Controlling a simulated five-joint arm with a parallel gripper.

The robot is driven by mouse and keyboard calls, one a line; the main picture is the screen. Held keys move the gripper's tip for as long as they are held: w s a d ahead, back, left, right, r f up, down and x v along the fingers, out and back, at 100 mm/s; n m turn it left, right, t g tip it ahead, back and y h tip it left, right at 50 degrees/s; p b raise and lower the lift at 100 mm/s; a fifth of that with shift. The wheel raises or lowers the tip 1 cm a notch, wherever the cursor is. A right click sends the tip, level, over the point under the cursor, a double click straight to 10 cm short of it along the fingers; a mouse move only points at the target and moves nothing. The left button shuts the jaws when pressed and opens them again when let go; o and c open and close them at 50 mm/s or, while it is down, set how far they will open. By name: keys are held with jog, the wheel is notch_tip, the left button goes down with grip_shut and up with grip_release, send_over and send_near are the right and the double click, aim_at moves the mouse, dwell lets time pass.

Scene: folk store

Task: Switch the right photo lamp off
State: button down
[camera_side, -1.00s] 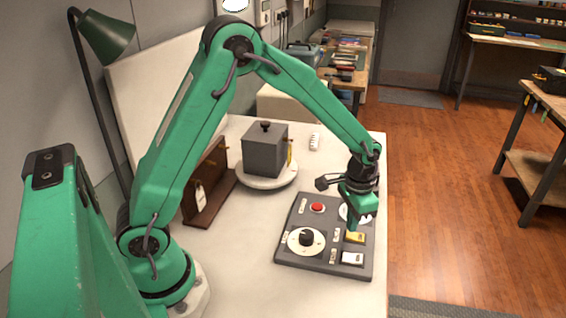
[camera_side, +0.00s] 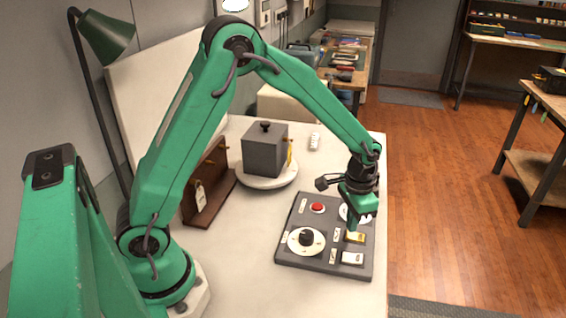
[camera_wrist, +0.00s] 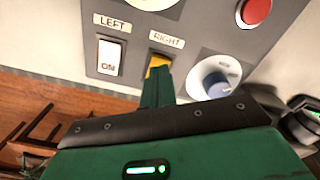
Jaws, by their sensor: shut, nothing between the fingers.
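The grey control panel (camera_side: 290,262) lies on the white table. The right switch (camera_wrist: 158,62), a yellow rocker under a RIGHT label (camera_wrist: 166,39), is partly hidden behind my fingers in the wrist view; it also shows in the side view (camera_side: 356,238). My gripper (camera_side: 351,230) is shut and empty, pointing down, with its tips at this switch. The wrist view shows the fingers (camera_wrist: 157,76) overlapping the switch's lower part; I cannot tell whether they touch. The left switch (camera_wrist: 110,54) is a white rocker with ON readable.
The panel also has a red button (camera_wrist: 256,10), a blue-grey knob (camera_wrist: 217,85) and a large black dial (camera_side: 306,237). A grey box with a knob (camera_side: 264,150) stands behind. A green lamp (camera_side: 108,36) is at far left. The table's right edge is close beside the panel.

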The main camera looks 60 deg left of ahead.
jog(key=shift+f, duration=0.95)
dwell(1.1)
jog(key=shift+r, duration=3.55)
jog(key=s+a+r+n+t, duration=0.1)
jog(key=s+a+r+t, duration=0.2)
jog(key=s+r, duration=0.7)
jog(key=s+a+r+n+t, duration=0.2)
jog(key=s+a+r, duration=0.1)
jog(key=s, duration=0.8)
jog(key=shift+r+t, duration=0.3)
jog(key=shift+r, duration=0.55)
